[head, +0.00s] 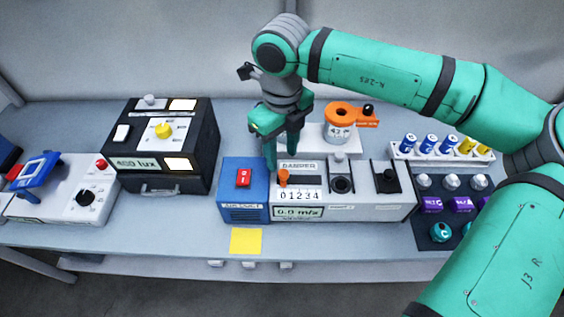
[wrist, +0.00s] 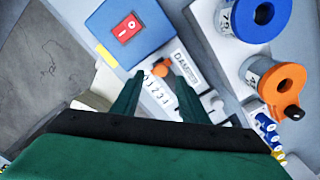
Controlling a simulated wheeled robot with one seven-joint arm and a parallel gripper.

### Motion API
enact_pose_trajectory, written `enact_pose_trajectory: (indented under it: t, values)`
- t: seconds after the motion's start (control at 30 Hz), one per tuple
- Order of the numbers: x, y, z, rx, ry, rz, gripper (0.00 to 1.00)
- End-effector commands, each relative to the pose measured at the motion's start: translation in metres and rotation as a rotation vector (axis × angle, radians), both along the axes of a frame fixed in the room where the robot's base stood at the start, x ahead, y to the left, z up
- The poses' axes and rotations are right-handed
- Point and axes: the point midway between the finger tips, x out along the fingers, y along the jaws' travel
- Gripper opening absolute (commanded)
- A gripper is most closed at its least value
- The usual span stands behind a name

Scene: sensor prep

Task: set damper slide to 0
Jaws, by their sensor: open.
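The damper slide's orange knob (head: 283,177) stands at the 0 end of the white 0 to 4 scale (head: 300,195), on a grey unit labelled DAMPER. The display (head: 297,212) below reads 0.0 m/s. My gripper (head: 281,163) is open, pointing down at the knob. In the wrist view the knob (wrist: 160,70) appears between the fingertips of my gripper (wrist: 157,76), with gaps on both sides. I cannot tell whether a finger touches it. The scale digits also show in the wrist view (wrist: 158,92), partly hidden by the right finger.
A blue box with a red switch (head: 243,179) adjoins the damper unit's left. A black 400 lux box (head: 165,150) stands further left. Behind is an orange-topped container (head: 340,122). A yellow note (head: 246,241) lies in front. Right are batteries in a rack (head: 430,143).

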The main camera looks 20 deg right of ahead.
Motion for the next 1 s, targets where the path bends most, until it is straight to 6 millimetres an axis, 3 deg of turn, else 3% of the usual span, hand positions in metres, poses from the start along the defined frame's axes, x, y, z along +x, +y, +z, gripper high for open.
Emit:
enact_pose_trajectory:
  t: [0.1, 0.3, 1.0]
  values:
    - [0.000, 0.000, 0.021, -0.001, -0.003, 0.000, 0.40]
    - [0.000, 0.000, 0.042, 0.000, 0.000, 0.000, 0.40]
    - [0.000, 0.000, 0.046, 0.001, 0.000, 0.001, 0.40]
